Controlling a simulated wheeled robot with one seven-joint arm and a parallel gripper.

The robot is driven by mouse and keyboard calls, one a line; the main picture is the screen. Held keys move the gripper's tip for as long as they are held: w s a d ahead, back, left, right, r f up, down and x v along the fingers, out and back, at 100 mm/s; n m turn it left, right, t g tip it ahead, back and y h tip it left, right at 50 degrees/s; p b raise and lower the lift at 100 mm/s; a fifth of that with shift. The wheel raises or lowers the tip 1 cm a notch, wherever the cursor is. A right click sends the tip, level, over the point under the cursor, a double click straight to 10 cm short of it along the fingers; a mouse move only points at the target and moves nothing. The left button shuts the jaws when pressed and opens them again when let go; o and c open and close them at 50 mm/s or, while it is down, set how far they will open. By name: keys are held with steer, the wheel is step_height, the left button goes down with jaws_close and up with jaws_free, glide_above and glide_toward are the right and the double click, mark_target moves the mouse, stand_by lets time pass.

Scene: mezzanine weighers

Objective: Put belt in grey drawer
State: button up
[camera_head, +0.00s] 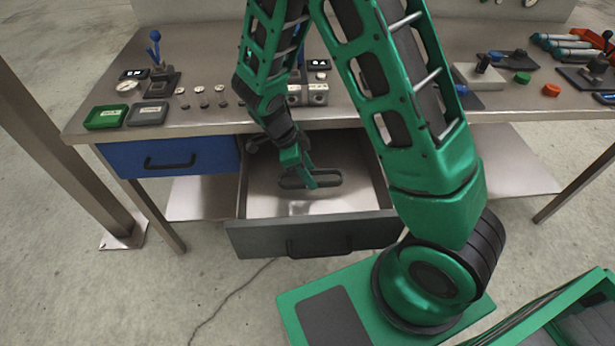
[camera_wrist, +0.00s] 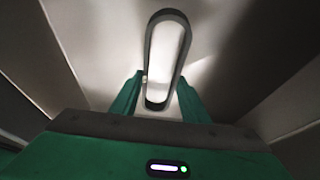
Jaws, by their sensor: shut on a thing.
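The belt (camera_head: 322,180) is a dark grey oval loop. My gripper (camera_head: 312,182) is shut on one end of it and holds it inside the open grey drawer (camera_head: 310,238). In the wrist view the belt (camera_wrist: 148,45) stretches away from between my green fingers (camera_wrist: 158,100), over the pale drawer floor. I cannot tell whether the belt touches the floor. The grey drawer is pulled out, with its dark front and black handle toward me, and holds nothing else that I can see.
A shut blue drawer (camera_head: 170,157) is left of the grey one. The bench top above carries a green tray (camera_head: 107,117), a grey tray (camera_head: 148,114), small weights (camera_head: 202,97) and tools at the right. A green crate (camera_head: 560,310) is at the lower right.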

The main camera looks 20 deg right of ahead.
step_height(320, 180, down, 2)
steer(key=shift+f, duration=0.1)
steer(key=o, duration=1.1)
steer(key=shift+o, duration=0.2)
steer(key=v, duration=1.2)
